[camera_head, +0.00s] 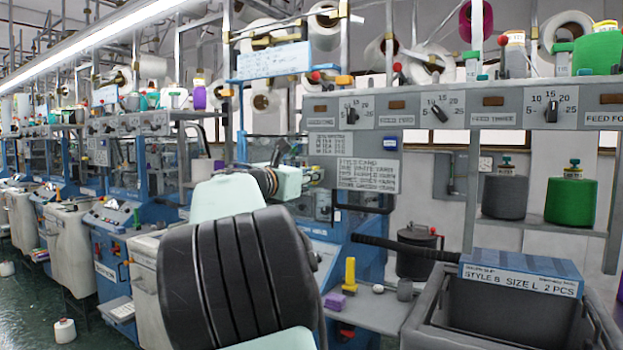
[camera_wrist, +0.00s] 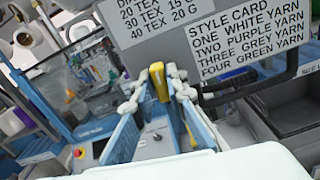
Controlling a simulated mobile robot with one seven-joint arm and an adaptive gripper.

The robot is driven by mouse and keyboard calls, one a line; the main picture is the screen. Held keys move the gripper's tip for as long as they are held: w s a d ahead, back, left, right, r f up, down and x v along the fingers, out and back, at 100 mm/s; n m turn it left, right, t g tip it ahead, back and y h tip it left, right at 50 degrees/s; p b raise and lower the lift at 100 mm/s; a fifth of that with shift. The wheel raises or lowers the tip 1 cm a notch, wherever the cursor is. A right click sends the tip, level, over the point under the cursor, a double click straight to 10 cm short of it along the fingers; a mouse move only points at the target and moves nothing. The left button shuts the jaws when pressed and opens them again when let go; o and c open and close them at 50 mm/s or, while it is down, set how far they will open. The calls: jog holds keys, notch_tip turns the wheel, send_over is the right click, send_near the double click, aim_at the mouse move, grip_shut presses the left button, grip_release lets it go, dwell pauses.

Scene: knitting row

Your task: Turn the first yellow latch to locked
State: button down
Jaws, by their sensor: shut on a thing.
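In the wrist view, a yellow latch (camera_wrist: 159,82) stands between the tips of my gripper (camera_wrist: 158,88). The two fingers close in from either side and my gripper is shut on it. The lower part of the latch is partly hidden, and its locked or unlocked marking cannot be read. In the head view, my gripper (camera_head: 312,174) reaches toward the blue knitting machine, just left of the style card (camera_head: 368,174). My own arm hides much of that spot, and I cannot make out the held latch there.
A grey shelf (camera_head: 385,316) holds a purple block (camera_head: 335,301) and an upright yellow piece (camera_head: 350,272). A blue box (camera_head: 522,268) lies on a grey bin at the right. Green yarn (camera_head: 571,203) and grey yarn (camera_head: 505,197) stand on a rack. Machines line the left.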

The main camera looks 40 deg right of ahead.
jog(key=shift+s+d+f+m+b, duration=0.15)
jog(key=shift+m+b, duration=2.5)
jog(key=shift+m, duration=1.45)
jog(key=shift+s+a+f+m+b, duration=0.15)
jog(key=shift+m+b, duration=2.45)
jog(key=shift+m, duration=1.5)
jog(key=shift+w+d, duration=0.1)
jog(key=c, duration=2)
grip_release()
jog(key=shift+o, duration=0.2)
jog(key=v, duration=1.2)
